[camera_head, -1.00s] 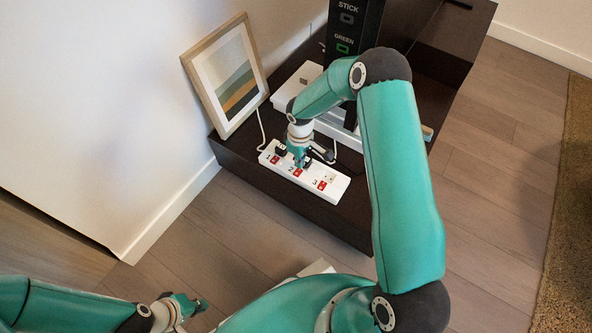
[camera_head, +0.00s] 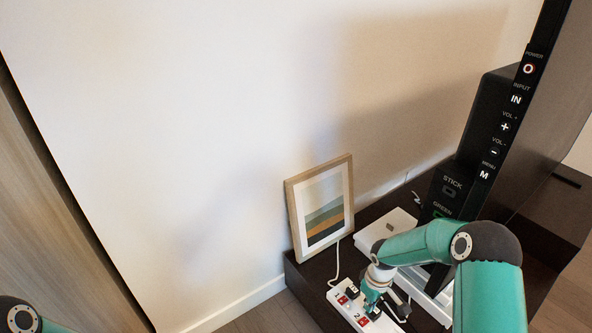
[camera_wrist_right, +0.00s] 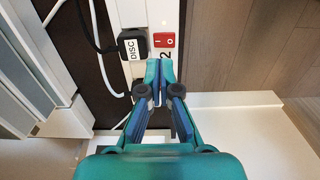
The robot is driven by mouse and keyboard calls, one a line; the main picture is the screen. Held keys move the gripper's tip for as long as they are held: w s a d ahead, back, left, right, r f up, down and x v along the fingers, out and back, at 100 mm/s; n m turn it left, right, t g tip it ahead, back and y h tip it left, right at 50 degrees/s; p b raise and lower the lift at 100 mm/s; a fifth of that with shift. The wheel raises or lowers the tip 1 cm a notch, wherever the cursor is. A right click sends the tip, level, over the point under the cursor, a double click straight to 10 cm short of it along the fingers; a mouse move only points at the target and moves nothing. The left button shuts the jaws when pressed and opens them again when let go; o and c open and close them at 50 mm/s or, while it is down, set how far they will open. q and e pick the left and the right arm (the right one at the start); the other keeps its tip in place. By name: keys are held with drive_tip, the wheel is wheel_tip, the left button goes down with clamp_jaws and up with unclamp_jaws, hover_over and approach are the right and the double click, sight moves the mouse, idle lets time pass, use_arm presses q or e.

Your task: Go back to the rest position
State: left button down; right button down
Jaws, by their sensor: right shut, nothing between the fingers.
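My right gripper (camera_head: 372,304) is low over the white power strip (camera_head: 348,309), close to its red switch marked 2 (camera_head: 361,321). The right wrist view shows the same gripper (camera_wrist_right: 159,66) with its teal fingertips together and nothing between them. The fingertips are just below the red switch (camera_wrist_right: 164,41) in that picture, beside the number 2. I cannot tell whether they touch the strip. My left gripper is out of view; only part of my left arm shows at the bottom left corner.
The strip lies on a dark cabinet (camera_head: 305,278). A black plug labelled DISC (camera_wrist_right: 133,45) sits in it. A framed picture (camera_head: 322,212) leans by the wall. A white box (camera_head: 386,230) and a screen with side buttons (camera_head: 507,120) stand to the right.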

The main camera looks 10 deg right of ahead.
drive_tip(key=s+a+f+m+g+y, duration=0.1)
drive_tip(key=s+a+f+m+y, duration=0.15)
drive_tip(key=s+a, duration=0.8)
drive_tip(key=s+a+f+m+y, duration=0.1)
drive_tip(key=s+a+m+y, duration=0.15)
drive_tip(key=s+a, duration=0.85)
wheel_tip(320, 180, up, 30)
drive_tip(key=w+d+m+t+h+p, duration=0.1)
drive_tip(key=d+p, duration=0.1)
drive_tip(key=p, duration=2.8)
drive_tip(key=shift+w+r+m+t+p, duration=0.15)
drive_tip(key=shift+w+m+t+p, duration=0.15)
drive_tip(key=shift+p, duration=0.1)
